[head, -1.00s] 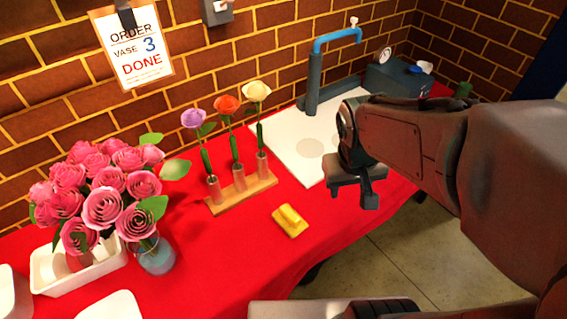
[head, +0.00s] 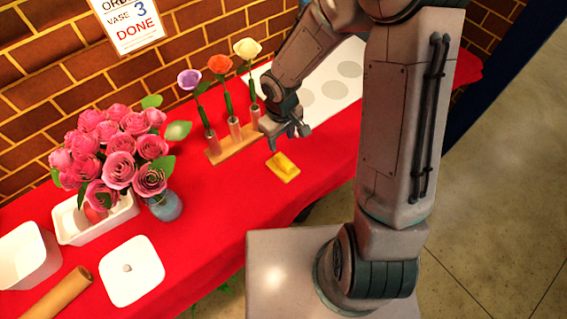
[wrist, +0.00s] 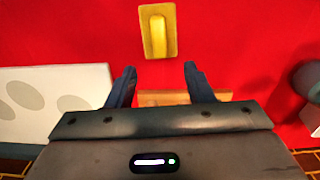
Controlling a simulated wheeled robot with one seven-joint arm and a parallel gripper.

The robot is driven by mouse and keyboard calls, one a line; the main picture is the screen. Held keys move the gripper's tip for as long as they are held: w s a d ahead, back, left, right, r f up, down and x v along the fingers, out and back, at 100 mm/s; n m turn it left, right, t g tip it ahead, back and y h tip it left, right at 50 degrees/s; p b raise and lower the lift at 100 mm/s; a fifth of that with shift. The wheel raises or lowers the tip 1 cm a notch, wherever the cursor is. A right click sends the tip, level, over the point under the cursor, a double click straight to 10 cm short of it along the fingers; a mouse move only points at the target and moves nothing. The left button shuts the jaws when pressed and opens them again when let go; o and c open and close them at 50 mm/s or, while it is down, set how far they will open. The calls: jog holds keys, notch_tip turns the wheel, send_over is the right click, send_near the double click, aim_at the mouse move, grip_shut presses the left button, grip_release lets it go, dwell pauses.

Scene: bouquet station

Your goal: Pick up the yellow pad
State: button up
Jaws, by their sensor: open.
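The yellow pad (head: 283,167) lies flat on the red cloth of the table, in front of the wooden flower rack. It has a raised yellow grip on top. In the wrist view the yellow pad (wrist: 157,31) is beyond the fingertips, roughly in line with the gap between them. My gripper (head: 287,132) is open and empty, above the table close to the pad and beside the rack. Its two fingers show apart in the wrist view (wrist: 160,68). Nothing touches the pad.
The wooden rack (head: 214,157) holds purple, orange and cream flowers in tubes, very near my gripper. A blue vase (head: 166,206) of pink roses, a white tray (head: 68,236), a white lid (head: 143,284) and a brown roll (head: 58,294) are at left. A white board (head: 345,72) lies behind.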

send_over(283, 160)
jog(key=f, duration=0.6)
jog(key=shift+a+f, duration=0.1)
jog(key=shift+a, duration=0.1)
jog(key=shift+s+d+f, duration=0.1)
jog(key=shift+f, duration=1.4)
jog(key=shift+d+f, duration=0.1)
jog(key=shift+f, duration=1.35)
grip_shut()
